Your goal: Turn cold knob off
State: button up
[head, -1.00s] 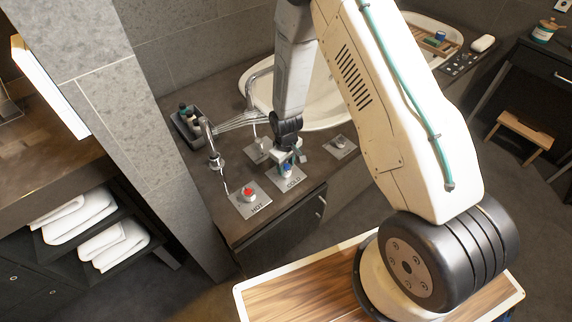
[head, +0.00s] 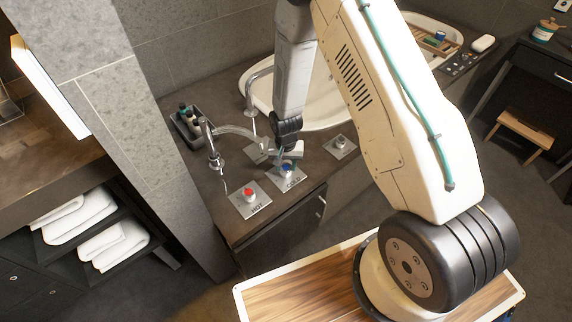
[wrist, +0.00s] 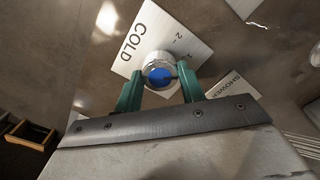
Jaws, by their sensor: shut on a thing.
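The cold knob (wrist: 157,75) has a silver body and a blue cap, and sits on a metal plate marked COLD (wrist: 192,38). In the head view the knob (head: 287,169) is partly hidden by my gripper (head: 290,157). In the wrist view my gripper (wrist: 161,78) has its two green fingers on either side of the knob, shut on it. Part of a number scale shows on the plate beside the knob. I cannot tell which mark the knob points to.
The red-capped hot knob (head: 249,195) stands to the left on its own plate. A third knob (head: 340,142) is to the right. A faucet (head: 214,158), a basin (head: 330,112) and a dark bottle caddy (head: 187,125) are behind. A plate marked SHOWER (wrist: 232,84) lies close by.

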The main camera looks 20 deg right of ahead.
aim_at(286, 167)
jog(key=m, duration=0.7)
dwell(0.6)
jog(key=o, duration=1)
notch_tip(286, 167, up, 8)
jog(key=shift+f, duration=0.1)
